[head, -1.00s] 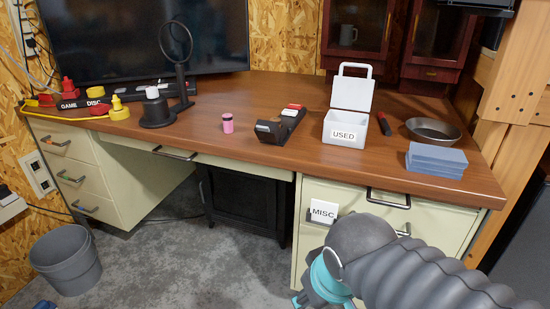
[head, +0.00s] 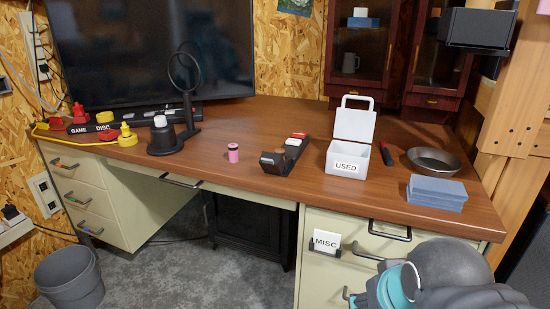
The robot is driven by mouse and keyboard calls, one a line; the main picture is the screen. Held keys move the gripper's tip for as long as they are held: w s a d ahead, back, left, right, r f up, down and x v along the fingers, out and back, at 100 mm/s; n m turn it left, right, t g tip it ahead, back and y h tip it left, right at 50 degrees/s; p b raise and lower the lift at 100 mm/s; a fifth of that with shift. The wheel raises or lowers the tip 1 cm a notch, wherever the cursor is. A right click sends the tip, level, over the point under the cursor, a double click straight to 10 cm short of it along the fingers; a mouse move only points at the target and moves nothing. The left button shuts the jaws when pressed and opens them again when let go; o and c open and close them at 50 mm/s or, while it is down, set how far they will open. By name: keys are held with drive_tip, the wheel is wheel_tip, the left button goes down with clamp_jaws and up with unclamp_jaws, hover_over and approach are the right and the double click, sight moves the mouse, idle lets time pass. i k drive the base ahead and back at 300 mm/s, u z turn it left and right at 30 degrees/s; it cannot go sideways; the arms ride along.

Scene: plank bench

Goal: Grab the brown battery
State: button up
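I cannot make out a clearly brown battery on the wooden desk (head: 240,118). A small pink cylinder with a dark top (head: 233,153) stands upright near the middle of the desk; I cannot tell if it is a battery. My arm, grey with teal caps, shows at the bottom right in front of the drawers. My gripper's fingers are not in view.
A white open-lidded box marked USED (head: 347,158), a dark pan (head: 434,160) and blue blocks (head: 436,192) are on the right of the desk. A black ring stand (head: 184,90) is left. A MISC label (head: 326,241) is on the drawers. The desk in front of the pink cylinder is clear.

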sight(281, 151)
drive_tip(key=u, duration=3.25)
drive_tip(key=k, duration=0.8)
drive_tip(key=z, duration=1.05)
